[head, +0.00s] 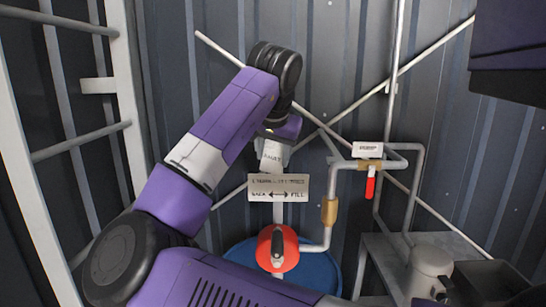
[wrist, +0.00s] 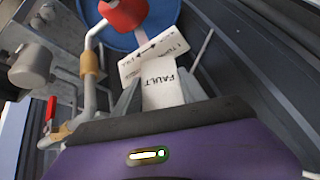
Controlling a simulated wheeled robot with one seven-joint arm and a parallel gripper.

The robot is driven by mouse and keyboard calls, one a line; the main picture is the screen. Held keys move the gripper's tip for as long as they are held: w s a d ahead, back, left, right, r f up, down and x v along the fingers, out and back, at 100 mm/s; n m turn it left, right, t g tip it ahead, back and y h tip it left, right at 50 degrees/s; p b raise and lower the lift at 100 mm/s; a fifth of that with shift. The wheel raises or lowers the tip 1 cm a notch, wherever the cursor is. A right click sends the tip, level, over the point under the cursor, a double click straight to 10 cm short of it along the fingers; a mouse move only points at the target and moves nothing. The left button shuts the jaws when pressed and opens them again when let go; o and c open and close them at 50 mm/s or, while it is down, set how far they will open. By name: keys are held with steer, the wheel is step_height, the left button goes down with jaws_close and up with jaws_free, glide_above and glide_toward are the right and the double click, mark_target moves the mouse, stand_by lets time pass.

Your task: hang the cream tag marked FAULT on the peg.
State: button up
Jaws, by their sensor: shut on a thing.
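The cream tag marked FAULT (head: 271,158) hangs below my gripper (head: 273,145), in front of the ribbed wall. In the wrist view the tag (wrist: 163,94) shows upside down between the two fingers of my gripper (wrist: 160,101), which is shut on it. The tag's lower end lies in line with the top edge of a white sign with a double arrow (head: 278,188); I cannot tell whether they touch. I cannot make out the peg in either view; my arm and gripper cover part of the wall.
A red pump head (head: 277,248) tops a blue drum (head: 320,268) below the sign. To the right are pipes with a brass fitting (head: 329,211), a red valve handle (head: 370,187) and a small label (head: 368,149). A ladder-like frame (head: 118,90) stands left.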

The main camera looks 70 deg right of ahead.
steer(key=shift+w+d, duration=0.2)
steer(key=shift+d, duration=0.35)
steer(key=shift+w+d, duration=0.2)
steer(key=shift+d, duration=0.35)
steer(key=shift+w+d+f+p, duration=0.15)
steer(key=shift+w+d+p, duration=0.05)
steer(key=shift+d+p, duration=0.25)
steer(key=o, duration=1.5)
steer(key=shift+b+v, duration=0.75)
steer(key=shift+v, duration=3.15)
steer(key=shift+d, duration=0.1)
